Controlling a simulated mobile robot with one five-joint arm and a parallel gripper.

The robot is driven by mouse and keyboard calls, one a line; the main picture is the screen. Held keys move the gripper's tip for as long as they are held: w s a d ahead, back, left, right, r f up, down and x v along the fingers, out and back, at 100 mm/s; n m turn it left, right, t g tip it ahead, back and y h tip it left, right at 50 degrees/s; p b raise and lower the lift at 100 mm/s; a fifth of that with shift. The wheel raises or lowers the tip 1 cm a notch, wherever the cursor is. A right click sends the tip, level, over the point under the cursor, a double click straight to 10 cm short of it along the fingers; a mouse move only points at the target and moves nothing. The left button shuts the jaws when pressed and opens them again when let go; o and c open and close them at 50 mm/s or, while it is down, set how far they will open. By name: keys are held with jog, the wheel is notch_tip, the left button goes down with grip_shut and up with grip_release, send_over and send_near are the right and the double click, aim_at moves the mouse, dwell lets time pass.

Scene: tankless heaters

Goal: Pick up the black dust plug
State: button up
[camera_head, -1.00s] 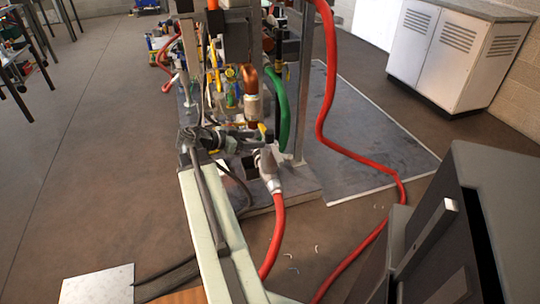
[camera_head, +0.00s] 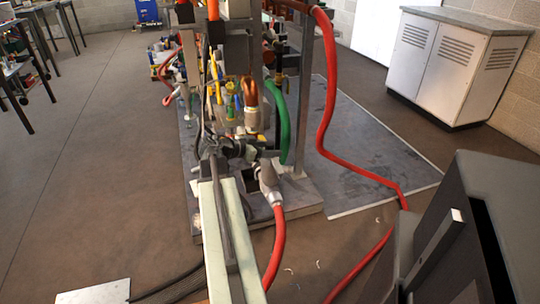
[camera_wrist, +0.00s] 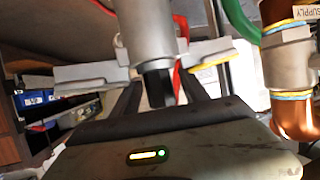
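A black plug-like piece (camera_wrist: 156,86), which looks like the dust plug, sits at the lower end of a thick grey cylindrical fitting (camera_wrist: 147,30) in the wrist view. My gripper (camera_wrist: 160,92) has its two dark fingers apart, one on each side of the black piece. Gaps seem to show between it and the fingers, so I see no clear contact. In the head view my gripper (camera_head: 232,150) is at the end of my pale arm, beside the pipe rig. I cannot make out the plug there.
A grey fitting (camera_head: 267,178) with a red hose (camera_head: 277,245) is just right of my gripper. A copper pipe (camera_wrist: 297,112) and green hose (camera_wrist: 238,22) are at the right. A dark cabinet (camera_head: 480,215) stands at the right. Open floor (camera_head: 100,170) lies left.

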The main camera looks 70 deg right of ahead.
grip_shut()
jog(key=shift+r, duration=0.1)
